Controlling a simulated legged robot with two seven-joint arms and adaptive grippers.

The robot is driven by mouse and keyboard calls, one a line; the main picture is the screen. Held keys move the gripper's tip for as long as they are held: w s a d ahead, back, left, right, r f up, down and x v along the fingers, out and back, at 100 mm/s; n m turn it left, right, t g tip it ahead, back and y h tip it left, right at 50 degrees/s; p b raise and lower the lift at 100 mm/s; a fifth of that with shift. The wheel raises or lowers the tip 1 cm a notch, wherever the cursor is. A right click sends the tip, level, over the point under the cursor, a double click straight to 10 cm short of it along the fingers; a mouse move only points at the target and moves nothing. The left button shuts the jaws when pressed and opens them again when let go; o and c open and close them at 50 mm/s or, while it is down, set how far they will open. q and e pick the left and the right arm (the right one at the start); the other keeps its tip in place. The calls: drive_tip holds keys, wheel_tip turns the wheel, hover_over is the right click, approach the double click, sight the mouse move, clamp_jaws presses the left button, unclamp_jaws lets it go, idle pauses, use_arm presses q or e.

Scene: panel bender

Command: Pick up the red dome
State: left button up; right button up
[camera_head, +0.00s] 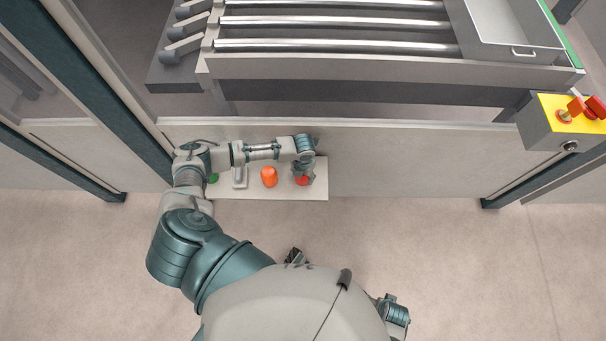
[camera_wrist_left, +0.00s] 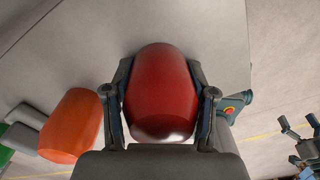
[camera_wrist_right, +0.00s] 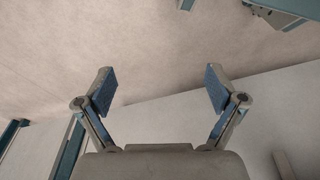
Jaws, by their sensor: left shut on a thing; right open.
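The red dome (camera_wrist_left: 161,92) sits between the two fingers of my left gripper (camera_wrist_left: 163,105) in the left wrist view, with a finger against each side. In the head view the red dome (camera_head: 303,181) shows only partly under my left gripper (camera_head: 304,172), at the right end of the pale board (camera_head: 315,192). I cannot tell whether it touches the board. My left gripper is shut on it. My right gripper (camera_wrist_right: 160,92) is open and empty in the right wrist view, with floor and a pale panel beyond it.
An orange rounded object (camera_head: 269,177) stands on the board left of the dome. Further left are a grey piece (camera_head: 240,178) and a green object (camera_head: 213,178), partly hidden by my arm. A pale wall (camera_head: 400,160) runs behind the board. A yellow control box (camera_head: 560,125) is at right.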

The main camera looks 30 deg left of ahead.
use_arm(q)
drive_tip(key=shift+r, duration=0.15)
drive_tip(key=shift+a+r, duration=0.1)
drive_tip(key=shift+r, duration=0.15)
wheel_tip(320, 180, up, 3)
drive_tip(key=shift+r+p, duration=0.1)
drive_tip(key=shift+p, duration=0.35)
drive_tip(key=s+d+p, duration=0.1)
drive_tip(key=s+d, duration=0.1)
drive_tip(key=s, duration=0.5)
drive_tip(key=s+d+r, duration=0.1)
drive_tip(key=s+d, duration=0.2)
drive_tip(key=s, duration=0.5)
drive_tip(key=shift+d+p, duration=0.3)
drive_tip(key=shift+p, duration=0.1)
use_arm(e)
drive_tip(key=s+f, duration=0.3)
drive_tip(key=f, duration=0.3)
drive_tip(key=shift+s+d, duration=0.25)
